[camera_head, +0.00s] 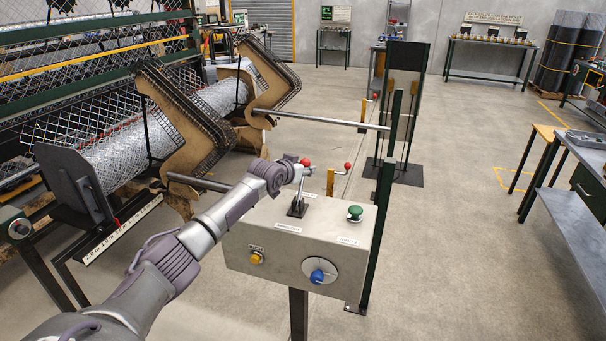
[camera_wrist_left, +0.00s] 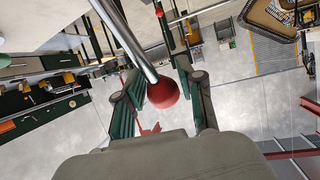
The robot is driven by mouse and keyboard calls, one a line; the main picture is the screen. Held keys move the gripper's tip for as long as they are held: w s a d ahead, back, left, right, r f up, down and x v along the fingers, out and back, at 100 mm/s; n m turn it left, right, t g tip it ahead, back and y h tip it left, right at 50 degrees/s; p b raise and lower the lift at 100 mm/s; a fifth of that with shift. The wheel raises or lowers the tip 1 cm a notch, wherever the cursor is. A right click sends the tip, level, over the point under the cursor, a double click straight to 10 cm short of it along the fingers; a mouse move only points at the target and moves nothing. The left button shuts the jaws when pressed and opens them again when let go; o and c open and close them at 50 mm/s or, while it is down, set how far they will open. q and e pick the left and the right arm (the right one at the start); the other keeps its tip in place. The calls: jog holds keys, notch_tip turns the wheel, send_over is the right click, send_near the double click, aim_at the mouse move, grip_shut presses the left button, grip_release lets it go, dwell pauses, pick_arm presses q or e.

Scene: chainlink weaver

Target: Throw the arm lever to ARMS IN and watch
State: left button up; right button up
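The arm lever (camera_head: 299,190) is a metal rod with a red ball knob (camera_head: 305,161), standing nearly upright on top of a grey control box (camera_head: 285,233). My left gripper (camera_head: 294,168) is at the knob, its fingers hard to make out in the head view. In the left wrist view, the red knob (camera_wrist_left: 163,93) sits between the two fingers of my left gripper (camera_wrist_left: 160,90), with a gap apparent on each side. Two tan toothed arms (camera_head: 188,127) (camera_head: 268,85) stand tilted beside a mesh roll (camera_head: 120,158). The label lettering is too small to read. My right gripper is out of view.
The box carries a green button (camera_head: 355,212), a yellow button (camera_head: 256,256) and a blue dial (camera_head: 319,275). Another red knob (camera_head: 347,165) shows behind it. A dark upright panel (camera_head: 406,100) stands beyond. Open floor (camera_head: 455,190) lies right, before a workbench (camera_head: 585,150).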

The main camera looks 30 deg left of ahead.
pick_arm(q)
jog(key=shift+o, duration=0.6)
jog(key=shift+d+f, duration=0.1)
jog(key=shift+f, duration=0.1)
jog(key=shift+s, duration=0.1)
jog(key=shift+s, duration=0.15)
jog(key=shift+s, duration=0.25)
jog(key=v, duration=1.1)
jog(key=shift+r, duration=0.3)
